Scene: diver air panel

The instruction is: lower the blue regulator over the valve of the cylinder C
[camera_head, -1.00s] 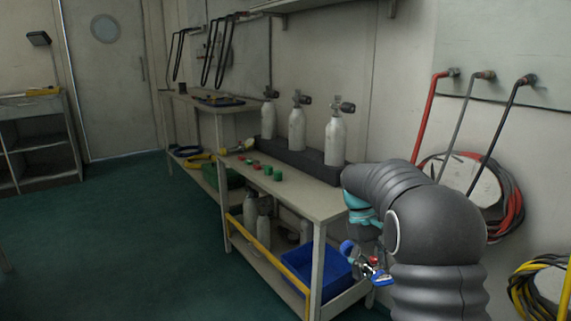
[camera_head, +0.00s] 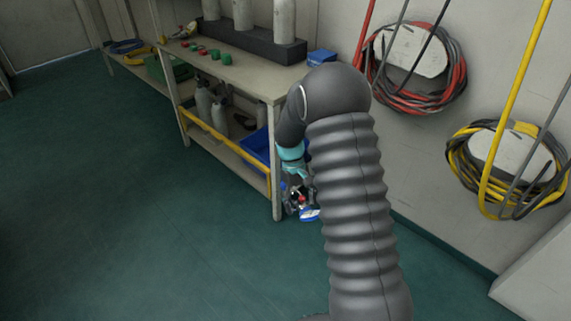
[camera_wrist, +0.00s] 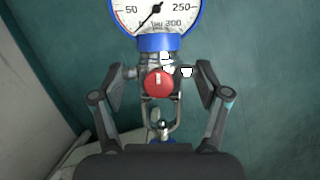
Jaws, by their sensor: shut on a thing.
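My gripper (camera_wrist: 160,84) is shut on the blue regulator (camera_wrist: 158,43), with a finger on each side of its metal body. The regulator has a blue-rimmed white gauge and a red knob. In the head view the regulator (camera_head: 309,214) hangs low by the workbench's front right leg, partly hidden by my arm. Three pale cylinders stand in a dark block at the back of the bench: left (camera_head: 211,10), middle (camera_head: 243,14) and right (camera_head: 284,20). Their valves are cut off by the top edge. No letters are legible, so I cannot tell which is C.
The bench (camera_head: 238,73) carries small red and green caps and a blue box (camera_head: 321,57). A blue bin (camera_head: 256,146) and grey cylinders sit on its lower shelf, behind a yellow rail (camera_head: 225,143). Hose coils hang on the right wall. The green floor at left is clear.

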